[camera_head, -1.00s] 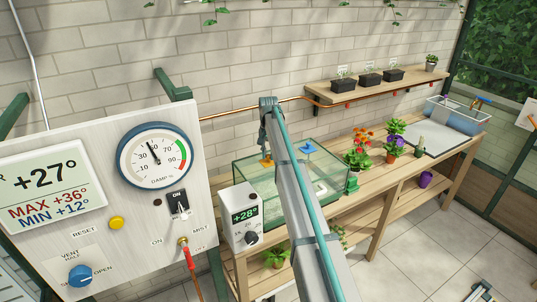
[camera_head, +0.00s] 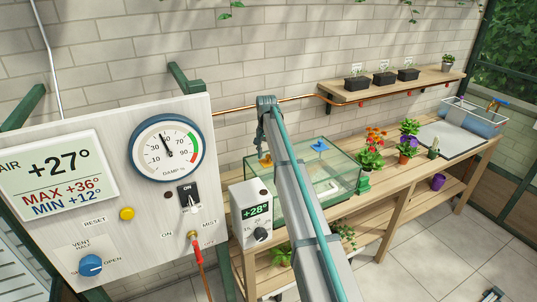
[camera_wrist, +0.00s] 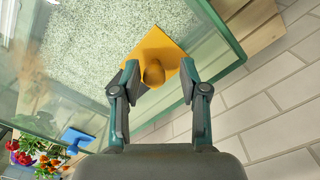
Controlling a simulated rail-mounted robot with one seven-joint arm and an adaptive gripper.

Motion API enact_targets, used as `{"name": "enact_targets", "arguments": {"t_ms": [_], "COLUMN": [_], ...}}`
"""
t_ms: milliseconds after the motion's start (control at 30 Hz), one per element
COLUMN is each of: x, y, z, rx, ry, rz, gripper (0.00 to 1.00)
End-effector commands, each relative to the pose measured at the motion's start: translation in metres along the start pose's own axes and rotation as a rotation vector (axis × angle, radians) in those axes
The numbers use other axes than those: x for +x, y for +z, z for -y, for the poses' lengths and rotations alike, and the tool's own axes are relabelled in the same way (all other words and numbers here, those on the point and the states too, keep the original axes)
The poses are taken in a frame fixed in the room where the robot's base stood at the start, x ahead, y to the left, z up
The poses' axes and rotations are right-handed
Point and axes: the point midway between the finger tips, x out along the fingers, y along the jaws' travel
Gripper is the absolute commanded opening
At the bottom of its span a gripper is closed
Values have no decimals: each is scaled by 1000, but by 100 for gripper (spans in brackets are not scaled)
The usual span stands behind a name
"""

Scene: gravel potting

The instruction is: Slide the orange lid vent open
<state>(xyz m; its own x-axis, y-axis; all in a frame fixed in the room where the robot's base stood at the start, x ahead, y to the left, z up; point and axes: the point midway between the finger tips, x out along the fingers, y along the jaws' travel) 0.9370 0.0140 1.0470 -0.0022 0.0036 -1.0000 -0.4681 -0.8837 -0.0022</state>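The orange lid vent (camera_wrist: 160,42) is a flat plate with a round knob, on the glass lid of a green-edged tank (camera_head: 350,183). It also shows in the head view (camera_head: 265,160), partly hidden by my arm. My gripper (camera_wrist: 158,70) is open over the vent. Its two fingers stand on either side of the knob, with a visible gap on each side. I cannot tell how far the vent opening is uncovered. In the head view my gripper (camera_head: 262,143) is small and mostly hidden behind my arm.
A blue vent (camera_head: 320,145) sits farther along the same lid. Pale gravel (camera_wrist: 95,50) shows through the glass. A white heater-like box (camera_head: 253,214) reading +28° stands in front of the tank. Flowering plants (camera_head: 371,150) stand right of it. A control panel (camera_head: 110,215) fills the left.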

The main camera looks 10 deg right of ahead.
Motion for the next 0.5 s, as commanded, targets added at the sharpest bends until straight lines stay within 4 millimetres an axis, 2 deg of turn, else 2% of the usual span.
{"name": "enact_targets", "arguments": {"t_ms": [333,500], "x": [-2,-18], "y": [-2,-2], "z": [-2,-1], "rx": [2,2], "ry": [2,1], "rz": [-3,-5], "gripper": [50,50]}}
